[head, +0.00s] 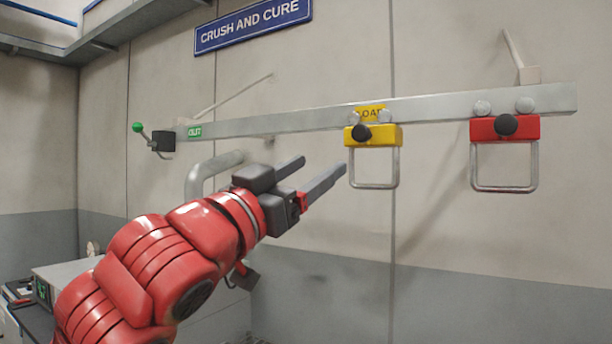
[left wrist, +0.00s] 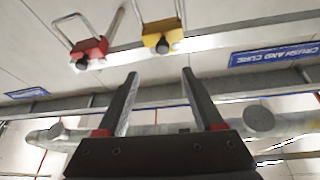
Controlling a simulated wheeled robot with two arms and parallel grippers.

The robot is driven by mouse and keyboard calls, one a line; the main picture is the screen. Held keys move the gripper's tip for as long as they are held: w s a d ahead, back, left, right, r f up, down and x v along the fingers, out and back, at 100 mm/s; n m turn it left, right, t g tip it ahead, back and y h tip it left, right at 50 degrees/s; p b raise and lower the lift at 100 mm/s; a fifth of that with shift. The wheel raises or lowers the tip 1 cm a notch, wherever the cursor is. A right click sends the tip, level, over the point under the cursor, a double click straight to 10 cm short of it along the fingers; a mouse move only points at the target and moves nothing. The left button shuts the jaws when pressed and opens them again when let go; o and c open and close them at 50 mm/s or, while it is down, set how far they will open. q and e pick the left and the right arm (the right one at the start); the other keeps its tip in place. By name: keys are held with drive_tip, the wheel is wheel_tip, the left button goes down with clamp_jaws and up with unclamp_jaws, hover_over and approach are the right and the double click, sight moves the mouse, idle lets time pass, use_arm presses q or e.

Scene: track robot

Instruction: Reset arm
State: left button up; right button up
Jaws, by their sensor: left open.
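My left gripper (head: 317,175) is open and empty, in front of the wall below the rail. Its two dark fingers stand apart in the left wrist view (left wrist: 160,85). The fingertips are close to the left of the yellow carriage (head: 373,136) in the head view, with no visible contact. My red left arm comes in from the lower left. My right gripper does not show in either view.
A grey rail (head: 430,110) runs along the wall. A red carriage (head: 505,128) with a wire loop hangs at its right. A green-knobbed lever (head: 138,128) is at the left end. A blue "CRUSH AND CURE" sign (head: 253,24) is above. The lower right is clear.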

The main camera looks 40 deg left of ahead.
use_arm(q)
drive_tip(key=shift+s+f, duration=0.2)
drive_tip(key=shift+s, duration=0.3)
